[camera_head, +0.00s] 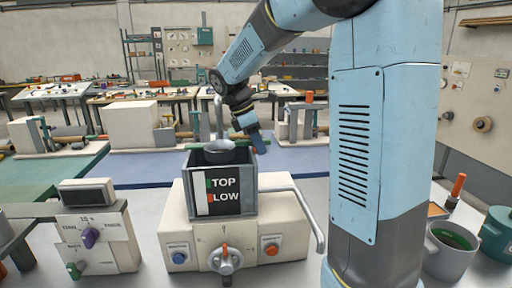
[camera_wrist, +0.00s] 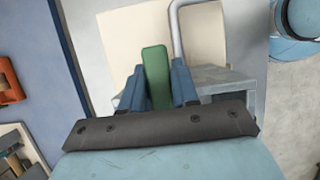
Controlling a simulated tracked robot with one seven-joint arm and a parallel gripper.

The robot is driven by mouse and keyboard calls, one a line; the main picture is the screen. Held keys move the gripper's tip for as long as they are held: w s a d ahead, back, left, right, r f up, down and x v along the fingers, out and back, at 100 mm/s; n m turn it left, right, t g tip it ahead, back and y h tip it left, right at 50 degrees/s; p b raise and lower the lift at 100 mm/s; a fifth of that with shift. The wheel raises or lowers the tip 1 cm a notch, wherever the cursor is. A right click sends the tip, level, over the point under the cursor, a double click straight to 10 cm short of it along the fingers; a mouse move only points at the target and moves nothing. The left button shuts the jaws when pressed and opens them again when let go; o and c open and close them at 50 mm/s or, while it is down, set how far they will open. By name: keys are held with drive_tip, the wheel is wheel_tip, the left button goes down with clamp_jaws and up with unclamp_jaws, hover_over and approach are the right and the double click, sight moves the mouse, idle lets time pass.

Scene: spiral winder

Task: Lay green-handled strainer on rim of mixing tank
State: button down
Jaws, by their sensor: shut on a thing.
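The mixing tank (camera_head: 250,190) is a grey open-topped box with a "TOP / LOW" panel, standing on a cream machine in the head view. Part of its grey rim seems to show in the wrist view (camera_wrist: 225,75). My gripper (camera_head: 259,142) is at the tank's upper right, pointing down. In the wrist view its two blue fingers (camera_wrist: 158,88) are shut on the green handle (camera_wrist: 155,70) of the strainer. The strainer's pale bowl (camera_head: 220,146) appears at the tank's opening. I cannot tell whether it touches the rim.
A metal pipe (camera_head: 219,115) rises behind the tank, and a bent grey lever (camera_head: 308,215) is at its right. A display box (camera_head: 87,192) stands left. A grey pot (camera_head: 452,250) and a teal pot (camera_head: 497,238) stand right. The blue mat behind has free room.

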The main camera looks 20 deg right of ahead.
drive_tip(key=shift+f, duration=0.55)
drive_tip(key=c, duration=0.8)
unclamp_jaws()
drive_tip(key=shift+c, duration=0.2)
